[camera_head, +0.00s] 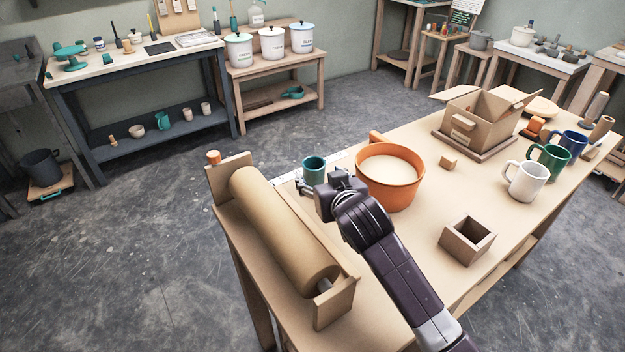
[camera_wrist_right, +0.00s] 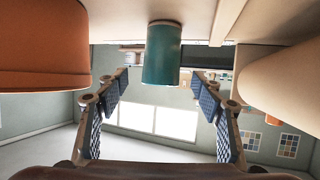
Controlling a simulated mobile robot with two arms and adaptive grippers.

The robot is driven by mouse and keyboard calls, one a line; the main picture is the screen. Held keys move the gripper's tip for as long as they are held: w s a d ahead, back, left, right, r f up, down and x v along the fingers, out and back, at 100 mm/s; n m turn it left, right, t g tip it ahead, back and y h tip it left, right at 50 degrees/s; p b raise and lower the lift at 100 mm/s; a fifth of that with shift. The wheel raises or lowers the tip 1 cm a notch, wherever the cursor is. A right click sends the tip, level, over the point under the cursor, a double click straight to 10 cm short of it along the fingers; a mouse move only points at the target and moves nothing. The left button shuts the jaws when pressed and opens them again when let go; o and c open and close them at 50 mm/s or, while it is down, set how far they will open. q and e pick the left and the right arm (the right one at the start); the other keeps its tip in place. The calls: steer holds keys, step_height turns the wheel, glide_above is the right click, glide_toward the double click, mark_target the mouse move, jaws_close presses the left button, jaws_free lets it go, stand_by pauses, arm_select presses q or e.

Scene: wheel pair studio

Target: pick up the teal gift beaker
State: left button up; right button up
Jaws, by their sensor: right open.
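The right wrist view is upside down. There the teal beaker (camera_wrist_right: 163,55) appears between the two spread fingers (camera_wrist_right: 163,88), apart from both pads and seemingly a little beyond the tips. My left gripper is in neither view.
An orange pot (camera_head: 390,180) stands close right of the gripper, and a brown paper roll (camera_head: 284,225) in a wooden holder lies close left. An open wooden box (camera_head: 467,241), mugs (camera_head: 526,182) and a cardboard box (camera_head: 484,116) stand farther right. The table between them is partly clear.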

steer(key=shift+p+x, duration=0.35)
steer(key=shift+x, duration=2.7)
steer(key=shift+s+a+f, duration=0.1)
steer(key=shift+c, duration=0.5)
steer(key=c, duration=1.2)
steer(key=shift+c, duration=0.7)
